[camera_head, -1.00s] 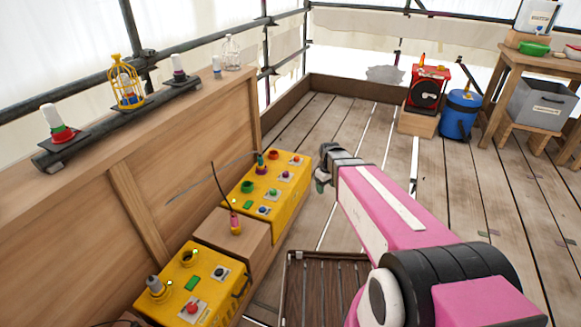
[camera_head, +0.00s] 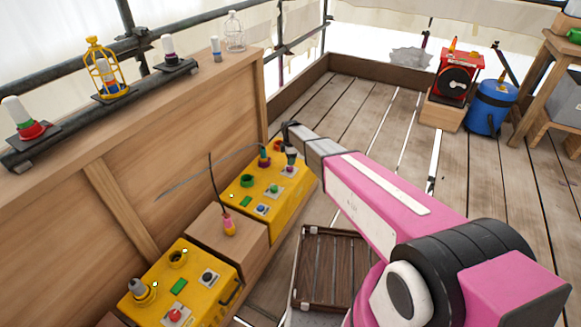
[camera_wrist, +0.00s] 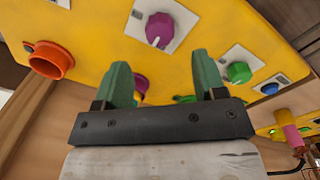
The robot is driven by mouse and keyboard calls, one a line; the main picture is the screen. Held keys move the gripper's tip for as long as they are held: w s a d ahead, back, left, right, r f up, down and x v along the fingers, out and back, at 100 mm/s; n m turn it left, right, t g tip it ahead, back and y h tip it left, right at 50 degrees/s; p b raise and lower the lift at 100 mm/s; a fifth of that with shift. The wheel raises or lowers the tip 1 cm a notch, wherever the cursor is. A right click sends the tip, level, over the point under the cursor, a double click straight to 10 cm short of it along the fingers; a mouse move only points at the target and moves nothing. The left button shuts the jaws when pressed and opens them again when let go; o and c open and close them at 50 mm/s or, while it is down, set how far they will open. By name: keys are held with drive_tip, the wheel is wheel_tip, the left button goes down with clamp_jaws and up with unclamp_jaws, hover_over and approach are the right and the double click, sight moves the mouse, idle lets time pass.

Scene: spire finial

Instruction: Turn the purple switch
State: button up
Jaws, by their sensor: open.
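The purple switch (camera_wrist: 160,29) is a round knob with a pale pointer mark on a white square plate, on the yellow control box (camera_head: 243,208). In the wrist view it lies just beyond my two green fingertips, roughly centred between them and apart from them. My gripper (camera_wrist: 163,75) is open with nothing between its fingers at the tips.
An orange ring (camera_wrist: 50,61), a purple ring (camera_wrist: 141,84) and a green knob (camera_wrist: 238,72) are near the switch. A wooden box with a pink-handled wire (camera_head: 229,226) and a nearer yellow box (camera_head: 200,262) stand alongside. The wooden wall (camera_head: 190,140) bounds the left.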

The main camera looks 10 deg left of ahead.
sight(290, 167)
wheel_tip(290, 167, down, 7)
drive_tip(key=shift+w+r, duration=0.1)
drive_tip(key=shift+w, duration=0.05)
drive_tip(key=shift+c, duration=0.3)
drive_tip(key=c, duration=0.9)
